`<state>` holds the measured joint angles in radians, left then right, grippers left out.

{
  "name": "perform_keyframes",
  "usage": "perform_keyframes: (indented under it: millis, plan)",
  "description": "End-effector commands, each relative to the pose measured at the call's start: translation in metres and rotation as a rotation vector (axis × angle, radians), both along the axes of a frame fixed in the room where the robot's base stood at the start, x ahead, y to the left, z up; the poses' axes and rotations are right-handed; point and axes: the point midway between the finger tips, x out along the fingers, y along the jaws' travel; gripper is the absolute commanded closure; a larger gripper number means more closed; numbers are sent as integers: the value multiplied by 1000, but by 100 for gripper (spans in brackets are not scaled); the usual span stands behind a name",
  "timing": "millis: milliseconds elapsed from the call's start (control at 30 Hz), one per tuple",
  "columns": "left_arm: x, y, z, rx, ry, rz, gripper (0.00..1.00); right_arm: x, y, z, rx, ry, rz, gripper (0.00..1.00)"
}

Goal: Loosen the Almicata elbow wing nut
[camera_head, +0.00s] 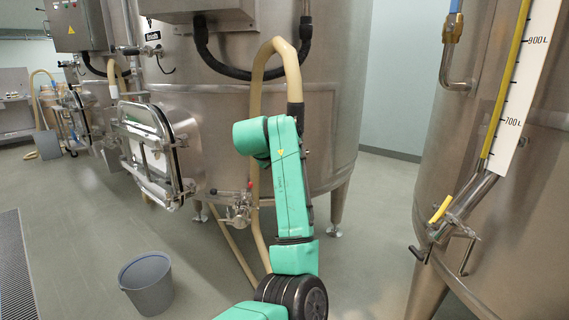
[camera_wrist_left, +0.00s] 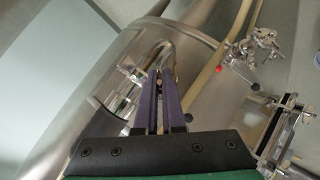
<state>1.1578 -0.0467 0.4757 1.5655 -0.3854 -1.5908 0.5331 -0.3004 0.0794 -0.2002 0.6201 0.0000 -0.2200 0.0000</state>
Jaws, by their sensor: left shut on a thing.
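My left gripper (camera_wrist_left: 159,80) shows in the left wrist view. Its two purple fingers point away from the camera and close together at their tips on a small metal part, which I take to be the elbow wing nut. The fingertips hide most of it. A shiny bent steel elbow (camera_wrist_left: 162,52) lies just beyond the tips, against a curved steel surface. In the head view a green arm (camera_head: 290,190) rises in front of the middle vat (camera_head: 330,80), but no fingers or wing nut show there. My right gripper is in neither view. No name plate reads Almicata.
A beige hose (camera_head: 257,90) loops down the middle vat beside the green arm. A valve fitting (camera_head: 240,210) and open hatch door (camera_head: 150,150) stand left of it. A grey bucket (camera_head: 147,285) is on the floor. Another vat (camera_head: 520,220) stands close at right.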

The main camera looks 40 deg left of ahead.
Motion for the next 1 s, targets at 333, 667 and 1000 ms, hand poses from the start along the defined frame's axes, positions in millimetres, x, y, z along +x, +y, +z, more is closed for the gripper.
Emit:
perform_keyframes:
  millis: [333,667,1000]
  plan:
    - [0,1,1,-160,-208,1,100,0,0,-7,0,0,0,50]
    - [0,1,1,-230,-296,2,100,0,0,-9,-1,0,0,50]
    - [0,1,2,-237,-307,2,100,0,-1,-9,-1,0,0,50]
